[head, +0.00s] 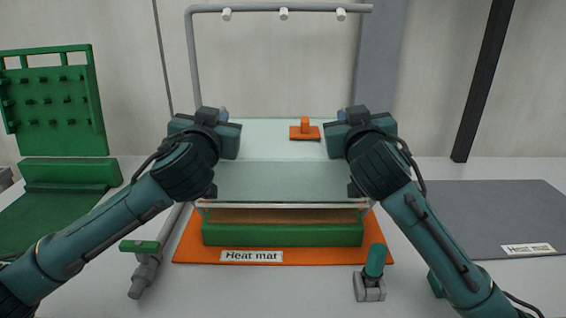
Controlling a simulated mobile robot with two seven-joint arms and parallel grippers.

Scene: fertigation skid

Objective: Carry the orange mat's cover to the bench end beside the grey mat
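The cover (280,182) is a clear, pale green box lid with an orange vent piece (305,131) on top. It is above a green tray (283,235) on the orange mat (188,245), which is labelled "Heat mat". A brown band shows between the cover's pale lower rim and the tray; I cannot tell whether the cover rests or is raised. My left gripper (211,190) is at the cover's left side and my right gripper (353,188) at its right side. Their fingers are mostly hidden, so their grip is unclear. The grey mat (470,215) lies at right.
A green-handled valve (146,262) stands at front left, another (371,275) at front right. A pipe frame (191,60) with nozzles arches behind the cover. A green pegboard (55,105) is at left. The grey mat's top is clear.

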